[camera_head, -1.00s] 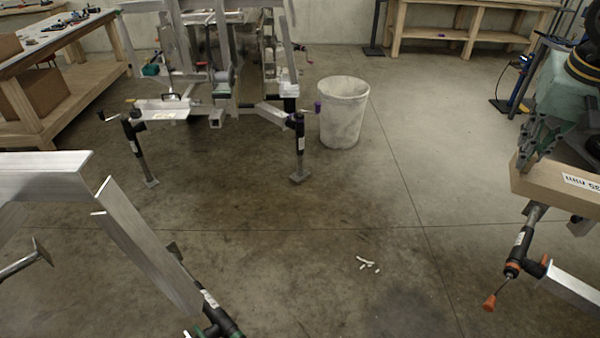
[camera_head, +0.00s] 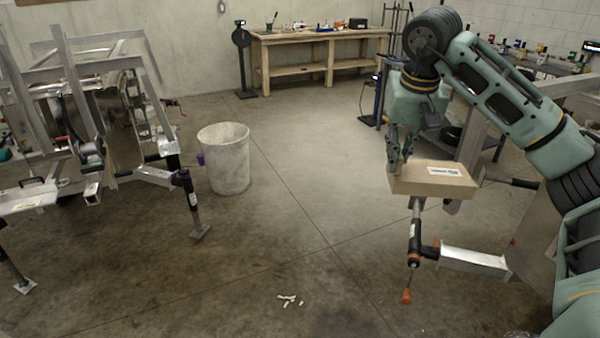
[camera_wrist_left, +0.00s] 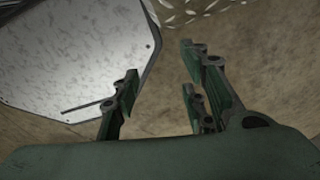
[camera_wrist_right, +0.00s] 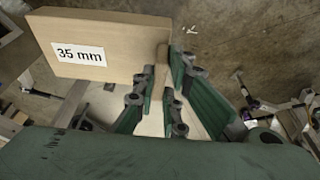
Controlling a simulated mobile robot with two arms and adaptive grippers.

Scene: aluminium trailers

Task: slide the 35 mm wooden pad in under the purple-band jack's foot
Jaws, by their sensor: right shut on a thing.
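The 35 mm wooden pad (camera_head: 445,186) is a thick pale block with a "35 mm" label. My right gripper (camera_head: 397,165) is shut on it and holds it in the air at the right of the head view. In the right wrist view the pad (camera_wrist_right: 115,30) has a narrow wooden part between the fingers (camera_wrist_right: 162,70). The purple-band jack (camera_head: 186,183) stands upright at the left trailer, its flat foot (camera_head: 200,232) low over the floor; I cannot tell any gap. The pad is well to its right. My left gripper (camera_wrist_left: 158,80) is open and empty, seen only in its wrist view.
A whitish bin (camera_head: 226,160) stands just behind and right of the purple-band jack. An orange-ended jack (camera_head: 413,240) on another trailer is below the pad in the head view. White scraps (camera_head: 290,300) lie on the floor. The floor between the jacks is largely clear.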

